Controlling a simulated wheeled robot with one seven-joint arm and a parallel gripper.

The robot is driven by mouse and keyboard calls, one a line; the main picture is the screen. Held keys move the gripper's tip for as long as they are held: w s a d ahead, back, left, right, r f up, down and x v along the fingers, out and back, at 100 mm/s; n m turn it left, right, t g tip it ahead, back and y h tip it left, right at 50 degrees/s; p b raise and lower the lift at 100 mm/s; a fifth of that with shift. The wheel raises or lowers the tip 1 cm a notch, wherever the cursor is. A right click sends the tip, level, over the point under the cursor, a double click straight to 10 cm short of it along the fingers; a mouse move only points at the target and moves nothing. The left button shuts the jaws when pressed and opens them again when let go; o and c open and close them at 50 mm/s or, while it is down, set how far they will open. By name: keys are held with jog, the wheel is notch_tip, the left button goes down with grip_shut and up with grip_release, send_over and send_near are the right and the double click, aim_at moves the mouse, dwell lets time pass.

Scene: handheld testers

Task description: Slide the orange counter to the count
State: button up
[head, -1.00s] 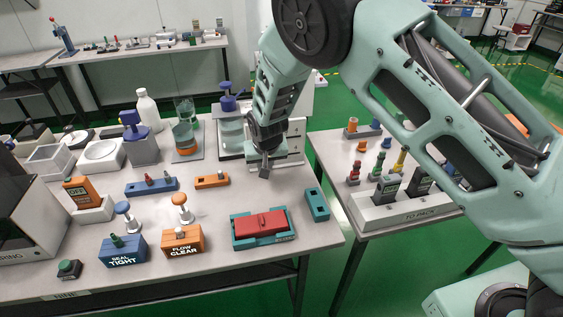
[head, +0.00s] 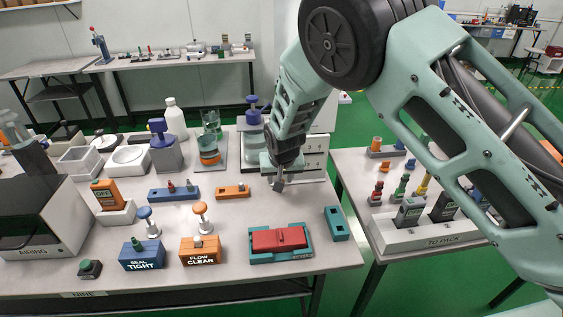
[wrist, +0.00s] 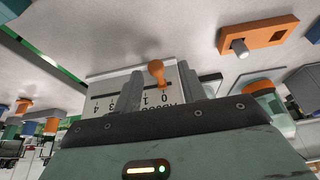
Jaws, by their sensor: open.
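The orange counter (wrist: 157,72) is a rounded knob on a white scale plate (wrist: 105,92) marked with numbers from 0 to 4. In the wrist view it stands by the 0 and 1 marks. My gripper (wrist: 160,88) is open, with one finger on each side of the counter in the picture; I cannot tell whether either touches it. The counter is not distinguishable there.
An orange block with a peg (head: 232,191) lies left of my gripper. A red-and-teal tester (head: 281,240) and a teal block (head: 337,224) lie nearer the front. A blue-knobbed device (head: 253,112) stands behind. Bare tabletop lies between.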

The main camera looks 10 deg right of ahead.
jog(key=v, duration=1.6)
jog(key=shift+b, duration=0.35)
jog(key=shift+r, duration=0.15)
jog(key=s+d+r+n+g, duration=0.2)
jog(key=s+d+n, duration=0.1)
jog(key=s, duration=1.3)
jog(key=s+d+r+n+g, duration=0.2)
jog(key=s+d+n, duration=0.1)
jog(key=s, duration=1.4)
jog(key=shift+d+n+g+y+p, duration=0.15)
jog(key=shift+n+g+y+p, duration=0.25)
jog(key=shift+n, duration=0.4)
